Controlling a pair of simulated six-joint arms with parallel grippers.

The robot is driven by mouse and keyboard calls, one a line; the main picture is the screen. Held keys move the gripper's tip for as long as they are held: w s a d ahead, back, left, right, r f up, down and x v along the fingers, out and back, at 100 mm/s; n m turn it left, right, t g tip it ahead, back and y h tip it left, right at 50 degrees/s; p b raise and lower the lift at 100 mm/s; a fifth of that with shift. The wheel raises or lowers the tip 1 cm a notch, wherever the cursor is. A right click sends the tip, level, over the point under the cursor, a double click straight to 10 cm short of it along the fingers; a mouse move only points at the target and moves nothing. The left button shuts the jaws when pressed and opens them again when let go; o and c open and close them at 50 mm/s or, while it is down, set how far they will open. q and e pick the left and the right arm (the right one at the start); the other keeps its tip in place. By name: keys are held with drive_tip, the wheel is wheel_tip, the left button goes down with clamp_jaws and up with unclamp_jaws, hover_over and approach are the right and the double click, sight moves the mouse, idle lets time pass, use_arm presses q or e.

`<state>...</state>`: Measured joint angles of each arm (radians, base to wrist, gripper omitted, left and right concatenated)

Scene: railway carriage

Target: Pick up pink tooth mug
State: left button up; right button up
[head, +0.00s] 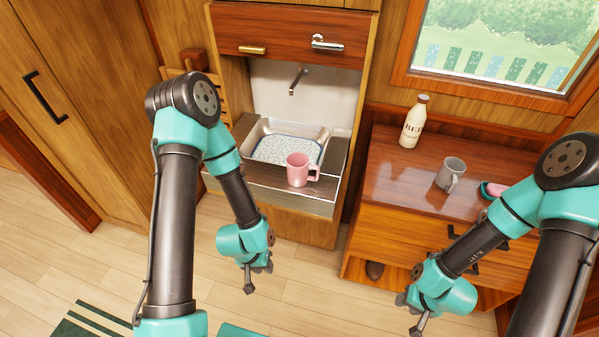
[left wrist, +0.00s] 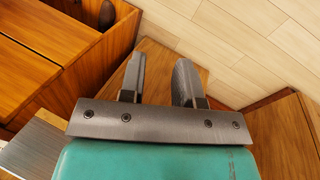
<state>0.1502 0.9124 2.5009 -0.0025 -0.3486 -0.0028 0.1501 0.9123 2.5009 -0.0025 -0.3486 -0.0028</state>
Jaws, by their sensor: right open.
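The pink tooth mug (head: 297,171) stands upright on the front ledge of the washbasin in the head view. Its handle points right. My left gripper (head: 258,278) hangs in front of and below the mug, apart from it. In the left wrist view its two fingers (left wrist: 159,82) are spread with nothing between them, and the mug does not show there. My right gripper (head: 409,314) is open and empty, low in front of the wooden cabinet, well to the right of the mug.
A basin (head: 318,133) with a speckled bottom is set behind the mug, under a tap (head: 298,80). On the cabinet top (head: 400,172) at right stand a cream bottle (head: 414,122), a grey mug (head: 450,174) and a pink-and-green item (head: 492,189).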

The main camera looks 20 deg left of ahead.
use_arm(q)
drive_tip(key=o, duration=1.3)
drive_tip(key=shift+c, duration=0.2)
